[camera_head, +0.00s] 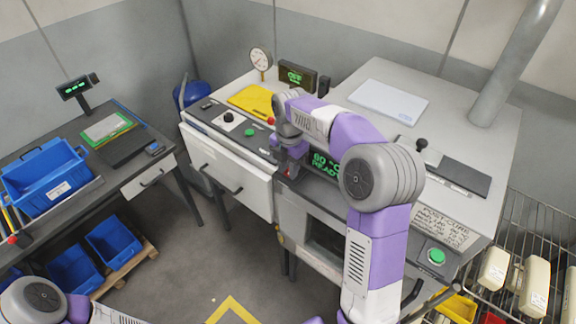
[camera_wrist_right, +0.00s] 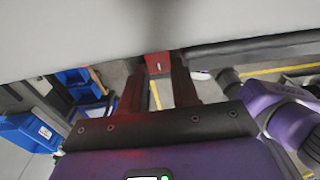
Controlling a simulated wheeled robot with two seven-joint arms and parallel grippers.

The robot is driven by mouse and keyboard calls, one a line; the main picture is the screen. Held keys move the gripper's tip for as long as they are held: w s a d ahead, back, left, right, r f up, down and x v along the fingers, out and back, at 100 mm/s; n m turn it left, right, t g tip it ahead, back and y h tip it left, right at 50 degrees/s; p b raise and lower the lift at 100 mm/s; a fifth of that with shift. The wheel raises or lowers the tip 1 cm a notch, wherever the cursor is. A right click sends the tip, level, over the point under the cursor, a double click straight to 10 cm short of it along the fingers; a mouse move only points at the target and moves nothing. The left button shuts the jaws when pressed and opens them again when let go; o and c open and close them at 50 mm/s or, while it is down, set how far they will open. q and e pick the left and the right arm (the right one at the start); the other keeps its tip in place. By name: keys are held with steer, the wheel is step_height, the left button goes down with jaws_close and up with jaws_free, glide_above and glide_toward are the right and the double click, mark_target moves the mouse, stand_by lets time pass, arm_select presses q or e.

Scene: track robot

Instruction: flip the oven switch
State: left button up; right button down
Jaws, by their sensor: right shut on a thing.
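The oven (camera_head: 300,215) is a large grey unit with a lit green display (camera_head: 326,164) reading 80 °C READY. My right gripper (camera_head: 290,170) is at the upper left of the oven's front, and my own wrist partly hides it. In the right wrist view, the two dark fingers of my right gripper (camera_wrist_right: 160,78) reach to a red switch box (camera_wrist_right: 158,62) with a small pale lever. The fingers are shut on the switch. The exact contact is hard to see. My left arm shows at the bottom left, but its gripper is out of view.
A green button (camera_head: 436,256) is at the oven's right. A bench with a blue crate (camera_head: 45,175) is at far left. A wire rack stands at right.

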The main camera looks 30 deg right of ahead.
steer(key=p, duration=0.1)
steer(key=y+p, duration=0.1)
steer(key=p, duration=0.1)
steer(key=shift+w+d+r+g+y, duration=0.1)
steer(key=shift+d+r+g+y, duration=0.15)
steer(key=shift+r+g+y, duration=0.05)
steer(key=shift+f+y+p, duration=0.1)
steer(key=shift+y+p, duration=0.3)
steer(key=shift+p, duration=0.2)
steer(key=c, duration=0.8)
jaws_free()
steer(key=shift+c, duration=0.2)
steer(key=v, duration=0.7)
steer(key=shift+w+r, duration=0.15)
steer(key=shift+r, duration=0.05)
steer(key=shift+d, duration=0.1)
